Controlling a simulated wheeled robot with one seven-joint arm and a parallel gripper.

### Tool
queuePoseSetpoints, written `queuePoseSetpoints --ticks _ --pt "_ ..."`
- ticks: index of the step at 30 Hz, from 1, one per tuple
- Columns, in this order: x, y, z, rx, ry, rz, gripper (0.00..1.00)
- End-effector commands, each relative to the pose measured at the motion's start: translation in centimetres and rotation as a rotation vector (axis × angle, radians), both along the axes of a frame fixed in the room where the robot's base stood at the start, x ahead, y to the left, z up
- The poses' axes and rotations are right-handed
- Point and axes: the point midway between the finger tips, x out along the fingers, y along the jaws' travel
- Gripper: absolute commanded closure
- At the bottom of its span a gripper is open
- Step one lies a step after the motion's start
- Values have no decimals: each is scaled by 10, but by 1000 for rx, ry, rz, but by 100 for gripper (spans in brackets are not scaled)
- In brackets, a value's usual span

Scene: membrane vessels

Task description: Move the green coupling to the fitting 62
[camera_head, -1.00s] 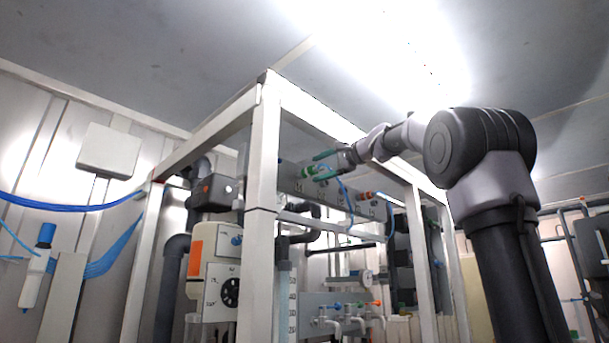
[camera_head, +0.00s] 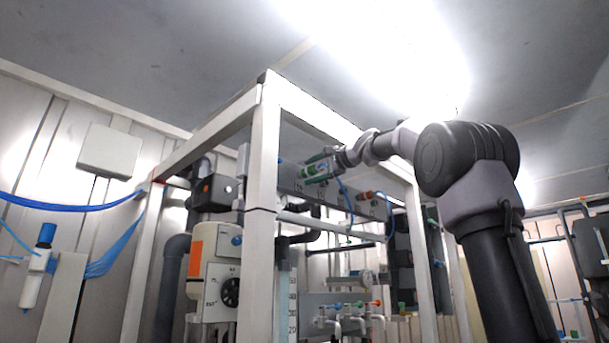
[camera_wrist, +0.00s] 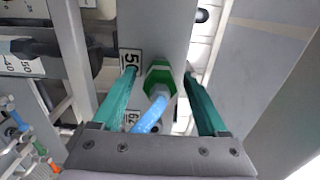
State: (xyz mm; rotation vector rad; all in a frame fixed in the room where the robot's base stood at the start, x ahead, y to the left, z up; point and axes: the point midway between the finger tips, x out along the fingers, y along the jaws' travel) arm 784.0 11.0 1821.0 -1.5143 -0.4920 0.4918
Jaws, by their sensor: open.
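The green coupling (camera_wrist: 158,76) is a hexagonal piece on the grey panel, beside the label 50 (camera_wrist: 130,62), with a blue hose (camera_wrist: 150,115) running from it. My gripper (camera_wrist: 161,72) has two teal fingers, one on each side of the coupling. They are apart, with gaps visible between them and the coupling. In the head view my gripper (camera_head: 304,170) is at the panel, around the coupling (camera_head: 311,169). The label 62 (camera_wrist: 132,119) is on the panel nearer my gripper's body; its fitting is hidden behind the hose and my gripper.
A white frame (camera_head: 264,160) stands around the panel (camera_head: 345,197), with an upright close to the left of my gripper. An orange-brown fitting (camera_head: 364,195) sits further right on the panel. Dark pipes and small valves (camera_head: 345,305) are below.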

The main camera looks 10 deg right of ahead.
Motion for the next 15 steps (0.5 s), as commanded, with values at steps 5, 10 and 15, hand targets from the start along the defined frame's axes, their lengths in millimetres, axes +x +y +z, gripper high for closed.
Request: queuePoseSetpoints --ticks 5,10,15 --pt "0 0 0 0 0 0 24" --pt "0 0 0 0 0 0 24" --pt "0 0 0 0 0 0 24"
